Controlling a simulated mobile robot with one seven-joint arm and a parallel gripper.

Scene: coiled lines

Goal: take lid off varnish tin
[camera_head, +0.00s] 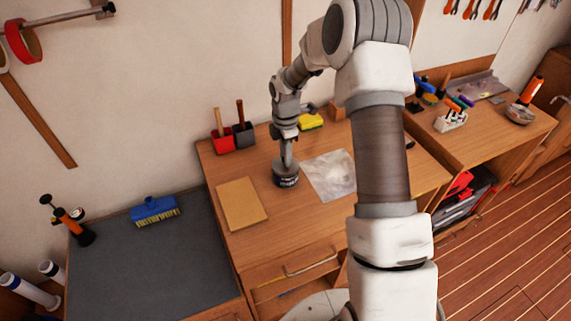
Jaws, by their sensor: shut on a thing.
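The dark varnish tin (286,181) stands upright on the wooden worktop, with pale lettering on its side. My gripper (286,161) points straight down over the tin's top and is shut on the lid there. The fingers and the lid are small in this view, and the gripper hides part of the tin's top. I cannot make out any gap between lid and tin.
A tan board (241,204) lies left of the tin, and a pale stained sheet (331,175) lies close on its right. Red and dark holders (232,137) and a yellow sponge (311,122) stand behind. The worktop's front strip looks clear.

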